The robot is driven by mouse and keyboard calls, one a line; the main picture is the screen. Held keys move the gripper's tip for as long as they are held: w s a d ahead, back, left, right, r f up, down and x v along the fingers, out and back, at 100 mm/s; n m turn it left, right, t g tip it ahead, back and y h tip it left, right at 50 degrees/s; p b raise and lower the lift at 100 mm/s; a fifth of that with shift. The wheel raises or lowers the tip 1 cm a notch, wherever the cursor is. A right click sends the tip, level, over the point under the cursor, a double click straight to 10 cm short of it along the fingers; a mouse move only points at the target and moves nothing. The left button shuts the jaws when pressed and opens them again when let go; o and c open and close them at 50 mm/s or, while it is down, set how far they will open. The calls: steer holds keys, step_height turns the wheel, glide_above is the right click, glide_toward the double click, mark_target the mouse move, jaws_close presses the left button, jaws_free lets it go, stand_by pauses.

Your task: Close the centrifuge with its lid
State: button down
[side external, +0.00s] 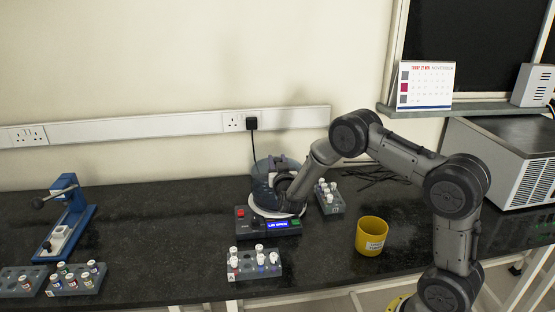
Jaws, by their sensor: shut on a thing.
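The centrifuge (262,229) stands on the dark bench, with a red button, a green button and a lit blue display that appears to read "LID OPEN". Its bluish see-through lid (262,181) is raised at the rear of the white-rimmed bowl. My gripper (281,180) is at the lid, in front of its right part, and is shut on it. The exact grip point is dark and partly hidden by my wrist. My arm also hides part of the bowl, so its inside cannot be seen.
A grey rack of capped tubes (255,264) stands just in front of the centrifuge. Another rack (329,199) is at its right, under my forearm. A yellow cup (371,236) stands farther right. A blue device (68,219) and more racks are left. Bench between is clear.

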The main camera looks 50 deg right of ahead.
steer(key=shift+f, duration=0.9)
steer(key=shift+f, duration=0.35)
steer(key=shift+f, duration=0.45)
jaws_free()
stand_by(0.3)
steer(key=shift+r, duration=2.95)
